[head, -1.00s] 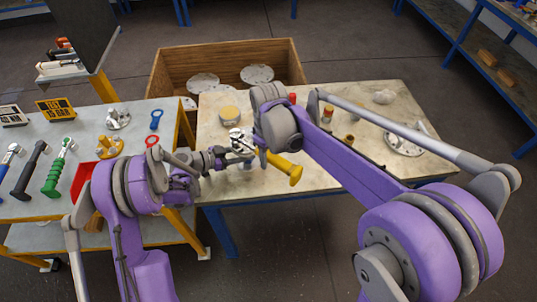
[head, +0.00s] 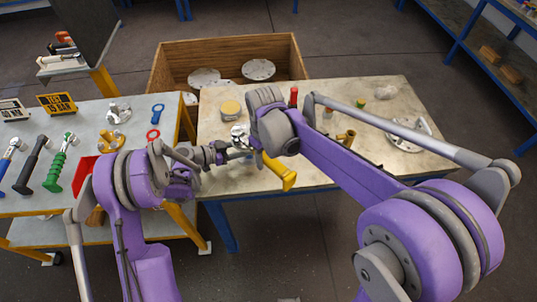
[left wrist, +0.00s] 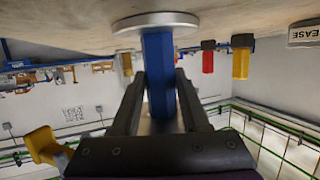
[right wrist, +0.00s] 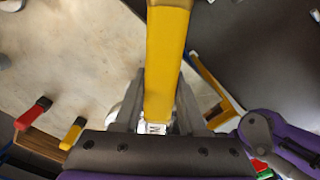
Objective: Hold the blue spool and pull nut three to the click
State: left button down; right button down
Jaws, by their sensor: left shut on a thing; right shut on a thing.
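The blue spool (left wrist: 158,75), with a round grey flange (left wrist: 155,22), fills the middle of the left wrist view. My left gripper (left wrist: 160,100) is shut around its blue body. In the head view my left gripper (head: 232,153) is at the table's front edge, and the spool is mostly hidden there. My right gripper (right wrist: 158,110) is shut on a yellow-handled wrench (right wrist: 168,60). The wrench (head: 282,174) slants down past the table's front edge in the head view. Its head is hidden by my right gripper, so I cannot tell whether it sits on a nut. Nut three cannot be made out.
A wooden crate (head: 165,68) stands behind. The left cart holds several wrenches, including a green one (head: 62,160).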

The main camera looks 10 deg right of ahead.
jog(key=shift+r, duration=2.55)
pick_arm(q)
jog(key=shift+c, duration=1.6)
grip_release()
pick_arm(e)
jog(key=shift+w, duration=0.1)
pick_arm(q)
jog(key=v, duration=1.2)
jog(key=shift+r, duration=0.1)
